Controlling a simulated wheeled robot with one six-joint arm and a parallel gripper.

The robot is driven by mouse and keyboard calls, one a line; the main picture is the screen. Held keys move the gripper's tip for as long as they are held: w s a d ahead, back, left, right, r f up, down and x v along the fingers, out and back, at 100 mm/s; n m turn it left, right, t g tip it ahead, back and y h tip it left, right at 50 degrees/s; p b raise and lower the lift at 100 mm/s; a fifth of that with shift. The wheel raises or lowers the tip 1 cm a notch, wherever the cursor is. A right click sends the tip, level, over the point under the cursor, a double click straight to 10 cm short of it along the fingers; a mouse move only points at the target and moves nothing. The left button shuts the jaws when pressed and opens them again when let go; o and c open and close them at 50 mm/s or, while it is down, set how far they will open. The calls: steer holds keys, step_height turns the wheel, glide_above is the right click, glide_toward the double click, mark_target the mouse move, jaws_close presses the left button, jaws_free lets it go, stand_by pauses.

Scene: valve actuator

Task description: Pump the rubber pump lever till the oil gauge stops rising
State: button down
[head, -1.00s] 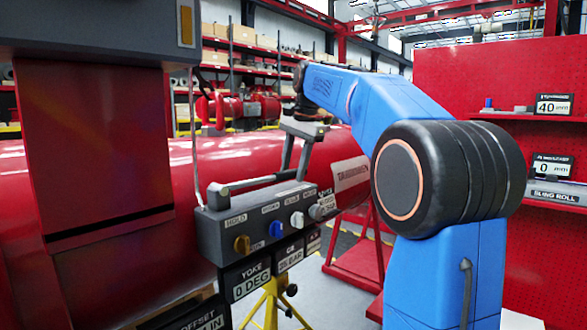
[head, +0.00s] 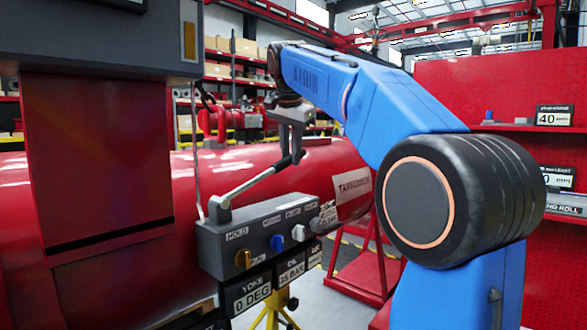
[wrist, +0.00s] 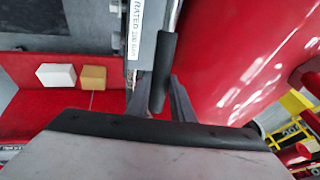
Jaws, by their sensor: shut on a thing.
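The pump lever (head: 252,180) is a silver rod with a black rubber grip, hinged at the left end of a grey control box (head: 215,245). It tilts up to the right, clear of the box top. My gripper (head: 290,154) is shut on the black grip near its end. In the wrist view, my gripper (wrist: 163,90) has one finger on each side of the black grip (wrist: 165,65). The oil gauge (head: 291,272) is a dark display under the box. It seems to read 35 BAR, but the digits are small.
A dark red column (head: 100,160) stands left. Space above the lever looks free.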

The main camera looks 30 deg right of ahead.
steer(key=shift+s+a+r+t+h, duration=0.15)
steer(key=shift+a+r+h, duration=0.1)
steer(key=shift+r, duration=0.3)
steer(key=shift+s+a+r+t+h, duration=0.1)
steer(key=shift+a+r+h, duration=0.15)
steer(key=shift+r, duration=0.3)
steer(key=shift+s+a+r+t+h, duration=0.15)
steer(key=shift+a+r+h, duration=0.1)
steer(key=shift+r, duration=0.3)
steer(key=shift+w, duration=0.1)
steer(key=c, duration=1.5)
jaws_free()
steer(key=shift+c, duration=0.2)
steer(key=v, duration=1.7)
steer(key=shift+r, duration=0.2)
steer(key=shift+d, duration=0.1)
steer(key=s+f+n+y, duration=0.1)
steer(key=s+f+n, duration=0.3)
steer(key=s+f, duration=0.5)
steer(key=s+a+f+n+y, duration=0.1)
steer(key=s+f+n, duration=0.3)
steer(key=f, duration=2.5)
steer(key=s+f+n+y, duration=0.2)
steer(key=s+f+n, duration=0.3)
steer(key=s+f, duration=0.9)
step_height(320, 180, down, 6)
steer(key=shift+s+a, duration=0.2)
steer(key=shift+a, duration=0.05)
